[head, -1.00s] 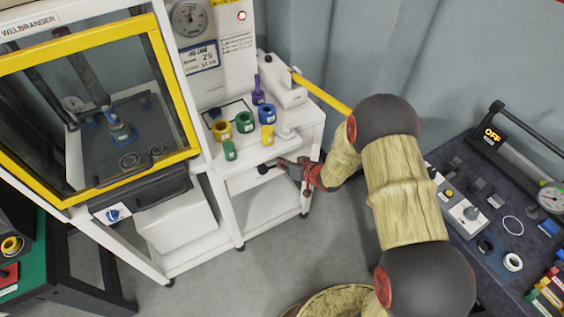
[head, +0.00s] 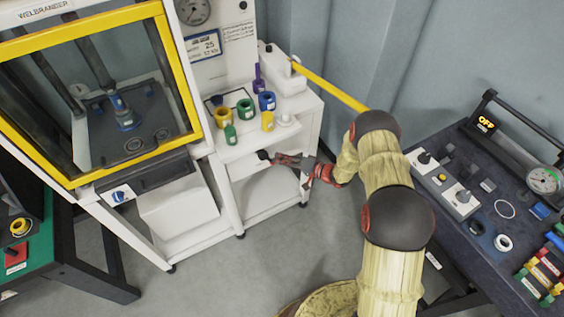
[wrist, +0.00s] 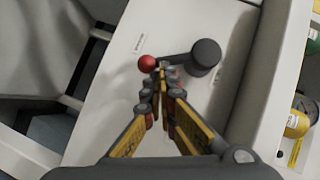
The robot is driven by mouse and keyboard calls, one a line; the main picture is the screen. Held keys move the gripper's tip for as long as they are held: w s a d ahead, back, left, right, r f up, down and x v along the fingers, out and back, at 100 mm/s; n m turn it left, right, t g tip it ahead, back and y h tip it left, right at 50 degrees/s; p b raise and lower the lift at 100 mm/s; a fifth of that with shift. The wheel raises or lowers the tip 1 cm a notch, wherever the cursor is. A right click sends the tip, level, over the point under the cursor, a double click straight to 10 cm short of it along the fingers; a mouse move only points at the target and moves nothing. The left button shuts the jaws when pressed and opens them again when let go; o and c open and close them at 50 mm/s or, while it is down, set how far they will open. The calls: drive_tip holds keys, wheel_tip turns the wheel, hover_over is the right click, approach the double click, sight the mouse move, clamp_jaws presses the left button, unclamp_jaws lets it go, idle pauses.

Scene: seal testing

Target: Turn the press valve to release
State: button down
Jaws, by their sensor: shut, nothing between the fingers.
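The press valve (wrist: 204,56) shows in the wrist view as a dark round hub with a short dark lever ending in a red ball (wrist: 147,62). It sits on the white front of the cart, next to a small label. In the head view its dark hub (head: 262,155) shows below the cart's top shelf. My gripper (wrist: 160,70) has its fingertips together at the lever, beside the red ball; whether they touch it I cannot tell. In the head view my gripper (head: 275,158) reaches in from the right, just right of the hub.
The white cart (head: 222,203) carries coloured rings and bottles and a pump with a yellow handle (head: 328,84). The yellow-framed press (head: 100,180) stands left. Grey floor is open in front.

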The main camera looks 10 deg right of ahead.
sight(273, 164)
drive_tip(key=a+f+m+y+b, duration=0.1)
drive_tip(key=a+f+m+b, duration=0.1)
drive_tip(key=shift+s+f+m+t+y, duration=0.15)
drive_tip(key=shift+s+m+t+y, duration=0.15)
drive_tip(key=shift+s+t+y, duration=0.1)
drive_tip(key=shift+a+f, duration=0.1)
drive_tip(key=shift+a, duration=0.1)
idle(0.6)
